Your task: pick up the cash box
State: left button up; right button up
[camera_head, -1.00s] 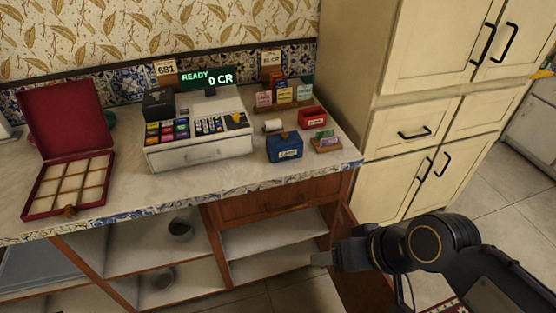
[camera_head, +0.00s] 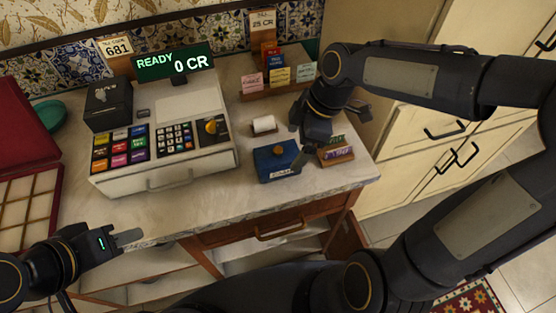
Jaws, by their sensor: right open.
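The cash box (camera_head: 275,163) is a small blue box with a brown knob on its lid and a pale label on its front. It stands on the counter, right of the cash register. My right gripper (camera_head: 306,148) reaches down over the counter just right of and behind the box. It is open, and the box is not between its fingers; whether a finger touches the box I cannot tell. My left gripper (camera_head: 128,238) is in front of the counter's front edge at lower left, away from the box. Its finger gap is not clear.
The cash register (camera_head: 165,180) stands left of the box. A paper roll (camera_head: 263,125) lies behind it, and a small wooden card holder (camera_head: 337,152) is close on its right. A card rack (camera_head: 278,88) stands at the back. Bare counter (camera_head: 215,205) lies in front.

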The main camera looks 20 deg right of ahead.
aim_at(280, 148)
jog(key=w+a+f+n, duration=0.2)
jog(key=n, duration=0.1)
jog(key=shift+w+a+f+g, duration=0.1)
jog(key=shift+w+a+g, duration=0.1)
jog(key=shift+g, duration=0.2)
jog(key=shift+y, duration=0.3)
jog(key=x, duration=0.7)
jog(key=shift+s+f, duration=0.15)
jog(key=c, duration=1.2)
